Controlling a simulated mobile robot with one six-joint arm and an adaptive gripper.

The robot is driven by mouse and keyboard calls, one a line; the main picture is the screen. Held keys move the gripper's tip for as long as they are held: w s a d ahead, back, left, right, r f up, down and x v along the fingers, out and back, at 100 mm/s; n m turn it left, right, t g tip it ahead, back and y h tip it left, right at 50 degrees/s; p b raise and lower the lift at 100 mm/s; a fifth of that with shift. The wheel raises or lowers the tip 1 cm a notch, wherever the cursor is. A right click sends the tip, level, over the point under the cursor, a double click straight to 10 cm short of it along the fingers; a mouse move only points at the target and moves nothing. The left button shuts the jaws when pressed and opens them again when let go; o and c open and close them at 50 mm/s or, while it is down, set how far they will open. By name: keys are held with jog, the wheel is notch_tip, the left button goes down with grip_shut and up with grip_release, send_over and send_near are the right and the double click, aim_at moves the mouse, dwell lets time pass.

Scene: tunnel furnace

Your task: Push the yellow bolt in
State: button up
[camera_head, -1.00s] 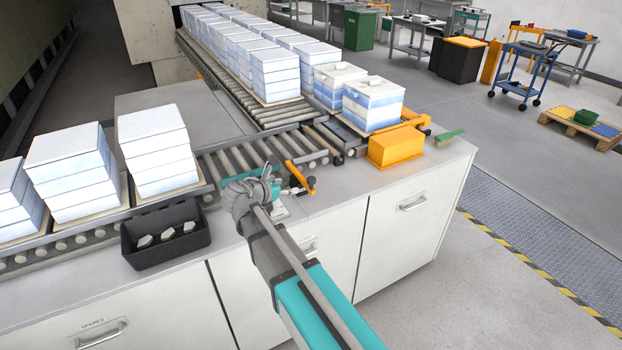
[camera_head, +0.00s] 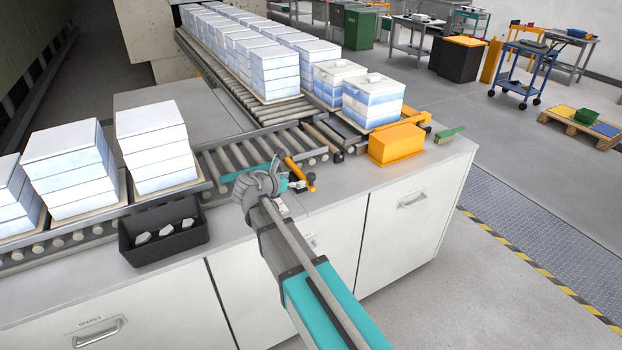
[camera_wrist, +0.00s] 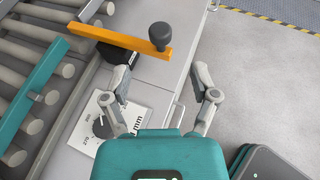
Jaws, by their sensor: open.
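The yellow bolt is an orange-yellow bar (camera_wrist: 118,36) with a black round knob (camera_wrist: 160,36) near its right end, at the top of the wrist view. In the head view the bar (camera_head: 294,168) lies at the front edge of the roller conveyor, partly beside my gripper. My gripper (camera_wrist: 163,84) is open and empty, its two fingers apart and short of the knob in the wrist view. In the head view my gripper (camera_head: 272,180) is just left of the bar. I see no contact with the bar.
A teal bar (camera_wrist: 35,100) crosses the rollers, left of a white scale plate (camera_wrist: 100,120) with a dark pointer. A black bin (camera_head: 163,232) stands front left on the counter. A yellow-orange box (camera_head: 396,145) and stacked white blocks (camera_head: 150,150) are nearby.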

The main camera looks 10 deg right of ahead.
aim_at(310, 175)
jog(key=b+x, duration=0.3)
jog(key=x, duration=0.6)
jog(key=shift+w+d+f, duration=0.1)
jog(key=shift+d+f, duration=0.05)
jog(key=shift+d, duration=0.1)
grip_shut()
